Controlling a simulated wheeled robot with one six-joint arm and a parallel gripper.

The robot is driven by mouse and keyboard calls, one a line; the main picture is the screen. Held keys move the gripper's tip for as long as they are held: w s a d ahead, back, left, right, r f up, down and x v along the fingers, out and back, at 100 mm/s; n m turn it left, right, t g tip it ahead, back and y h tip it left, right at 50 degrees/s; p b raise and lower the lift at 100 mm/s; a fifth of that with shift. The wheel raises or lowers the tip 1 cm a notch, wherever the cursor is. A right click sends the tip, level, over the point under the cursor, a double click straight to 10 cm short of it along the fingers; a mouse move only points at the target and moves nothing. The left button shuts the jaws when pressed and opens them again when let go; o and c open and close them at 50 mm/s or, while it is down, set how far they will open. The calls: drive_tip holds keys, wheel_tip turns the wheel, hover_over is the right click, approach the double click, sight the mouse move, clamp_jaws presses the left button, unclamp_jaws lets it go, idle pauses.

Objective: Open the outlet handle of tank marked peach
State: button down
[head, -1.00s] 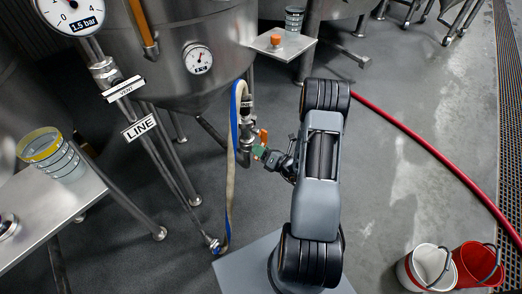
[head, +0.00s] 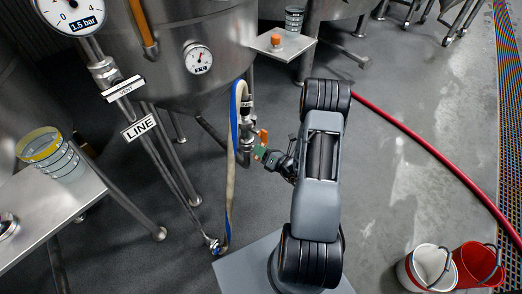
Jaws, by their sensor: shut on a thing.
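The steel tank (head: 185,55) stands at the upper left, with a round dial on its cone; no peach marking is readable in this view. Its outlet pipe and valve (head: 246,125) hang at the lower right of the cone. A small orange handle (head: 263,137) shows at the valve, just above my gripper. My gripper (head: 262,153) is at the valve, reaching in from the right, with green at its fingertips. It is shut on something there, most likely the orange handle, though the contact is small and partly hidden.
A white and blue hose (head: 231,165) hangs from the valve area to the floor. A sign reading LINE (head: 139,125) and a pressure gauge (head: 72,12) are on the left. A side table (head: 60,215) holds stacked lids. A red hose (head: 430,148) and buckets (head: 475,265) lie right.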

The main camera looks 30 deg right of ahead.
drive_tip(key=n+b, duration=0.1)
drive_tip(key=n, duration=0.3)
drive_tip(key=shift+n, duration=0.3)
drive_tip(key=shift+a+n+b, duration=0.15)
drive_tip(key=shift+n+b, duration=0.8)
drive_tip(key=shift+n, duration=0.85)
drive_tip(key=c, duration=1.1)
unclamp_jaws()
drive_tip(key=shift+c, duration=0.2)
drive_tip(key=p+v, duration=0.2)
drive_tip(key=v, duration=1.2)
drive_tip(key=shift+w+r, duration=0.1)
